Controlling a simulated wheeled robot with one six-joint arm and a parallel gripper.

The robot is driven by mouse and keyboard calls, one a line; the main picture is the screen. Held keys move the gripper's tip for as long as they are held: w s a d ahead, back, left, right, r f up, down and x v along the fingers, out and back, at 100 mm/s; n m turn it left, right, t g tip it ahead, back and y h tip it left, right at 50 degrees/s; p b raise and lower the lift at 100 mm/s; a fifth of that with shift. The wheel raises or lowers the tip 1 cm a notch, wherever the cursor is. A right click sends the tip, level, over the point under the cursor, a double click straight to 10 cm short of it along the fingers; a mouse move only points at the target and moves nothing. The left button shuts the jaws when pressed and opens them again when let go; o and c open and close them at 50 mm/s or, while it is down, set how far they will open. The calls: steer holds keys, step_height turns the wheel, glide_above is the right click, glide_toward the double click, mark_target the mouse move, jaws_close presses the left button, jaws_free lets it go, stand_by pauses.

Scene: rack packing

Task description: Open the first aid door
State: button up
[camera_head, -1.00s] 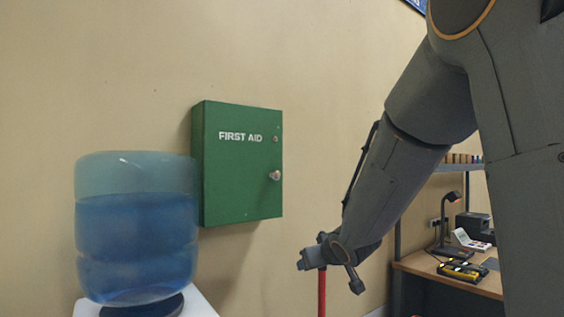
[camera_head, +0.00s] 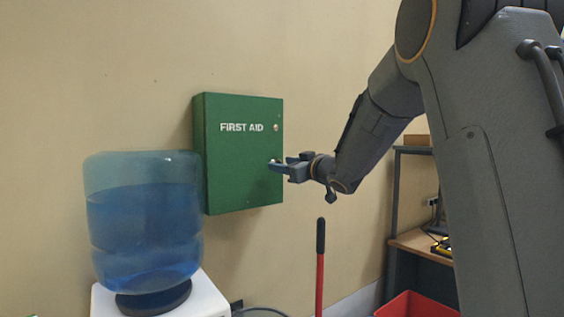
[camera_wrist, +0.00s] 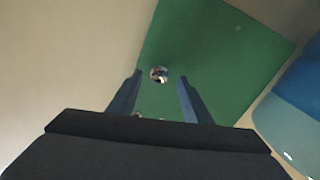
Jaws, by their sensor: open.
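The green first aid cabinet (camera_head: 235,165) hangs on the wall with its door shut, and white FIRST AID lettering shows on its front. Its round metal knob (camera_wrist: 159,74) is near the door's right edge; in the head view my gripper (camera_head: 274,164) largely covers it. In the wrist view the green door (camera_wrist: 215,65) fills the upper middle. My gripper, also in the wrist view (camera_wrist: 160,78), is open, with the knob between the lines of its two fingertips. I cannot tell whether a finger touches the knob.
A blue water bottle (camera_head: 145,220) stands on a white dispenser (camera_head: 213,297) left of and below the cabinet. A red pole with a black grip (camera_head: 320,265) stands below my arm. A red bin (camera_head: 415,305) and a workbench (camera_head: 415,243) are at the right.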

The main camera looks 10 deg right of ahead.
steer(key=shift+w+a, duration=0.2)
steer(key=shift+w, duration=0.3)
jaws_close()
steer(key=shift+s+a, duration=0.1)
steer(key=shift+a, duration=0.05)
